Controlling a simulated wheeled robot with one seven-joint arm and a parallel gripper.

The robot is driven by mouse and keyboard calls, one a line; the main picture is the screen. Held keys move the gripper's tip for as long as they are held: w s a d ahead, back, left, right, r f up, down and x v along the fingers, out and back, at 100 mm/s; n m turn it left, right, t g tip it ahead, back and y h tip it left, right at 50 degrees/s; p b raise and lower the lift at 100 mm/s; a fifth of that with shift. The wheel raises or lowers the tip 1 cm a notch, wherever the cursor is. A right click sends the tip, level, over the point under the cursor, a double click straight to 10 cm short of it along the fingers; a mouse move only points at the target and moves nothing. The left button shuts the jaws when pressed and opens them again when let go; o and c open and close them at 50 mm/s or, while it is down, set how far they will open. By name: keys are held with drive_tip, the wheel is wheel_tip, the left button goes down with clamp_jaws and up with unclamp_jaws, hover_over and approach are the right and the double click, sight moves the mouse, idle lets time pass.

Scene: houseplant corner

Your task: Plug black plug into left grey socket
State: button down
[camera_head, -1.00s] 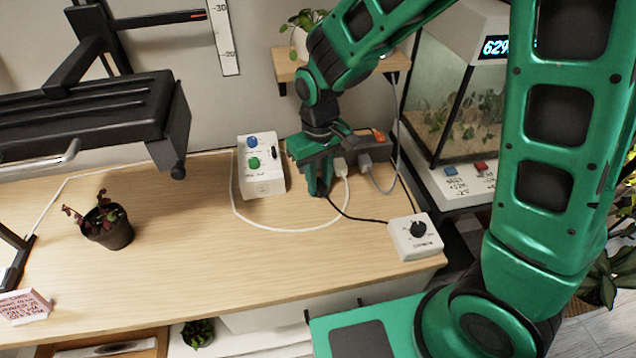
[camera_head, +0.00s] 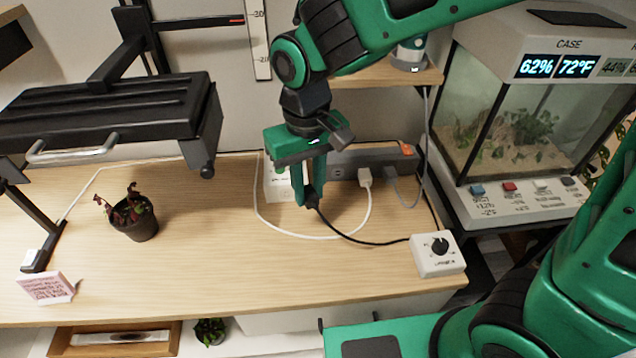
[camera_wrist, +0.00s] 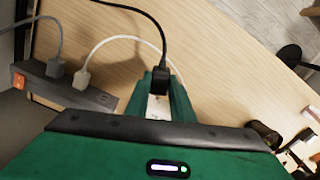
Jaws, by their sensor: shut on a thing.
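My gripper (camera_head: 307,196) is shut on the black plug (camera_head: 313,203), pointing down over the desk; the plug also shows between the fingers in the wrist view (camera_wrist: 160,80). Its black cable runs right to a white dial box. The grey power strip (camera_head: 395,157) lies behind and to the right of my gripper, apart from the plug. Its left socket (camera_head: 337,173) looks empty. A white plug (camera_head: 365,177) and a grey plug (camera_head: 390,174) sit in the strip farther right. The strip also shows at the left in the wrist view (camera_wrist: 92,97).
A white box (camera_head: 272,190) with a green button stands behind my gripper, partly hidden. The white dial box (camera_head: 437,254) is at the desk's right front. A white cable loops across the desk near my gripper. A potted plant (camera_head: 133,220) stands left; the desk between is clear.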

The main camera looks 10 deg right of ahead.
drive_tip(key=w+d+f+m, duration=0.1)
drive_tip(key=d+f, duration=0.1)
drive_tip(key=w+d+f+m, duration=0.1)
drive_tip(key=w+d+f, duration=0.1)
drive_tip(key=d, duration=0.1)
drive_tip(key=w+d+f+m, duration=0.2)
drive_tip(key=d+f, duration=0.1)
drive_tip(key=shift+w+d+f, duration=0.1)
drive_tip(key=shift+d, duration=0.1)
drive_tip(key=shift+w+f, duration=0.5)
drive_tip(key=shift+w, duration=0.25)
drive_tip(key=shift+w+f, duration=0.5)
drive_tip(key=shift+w, duration=1.7)
drive_tip(key=shift+w, duration=0.65)
drive_tip(key=c, duration=1.5)
unclamp_jaws()
drive_tip(key=shift+r, duration=0.1)
drive_tip(key=shift+o, duration=0.2)
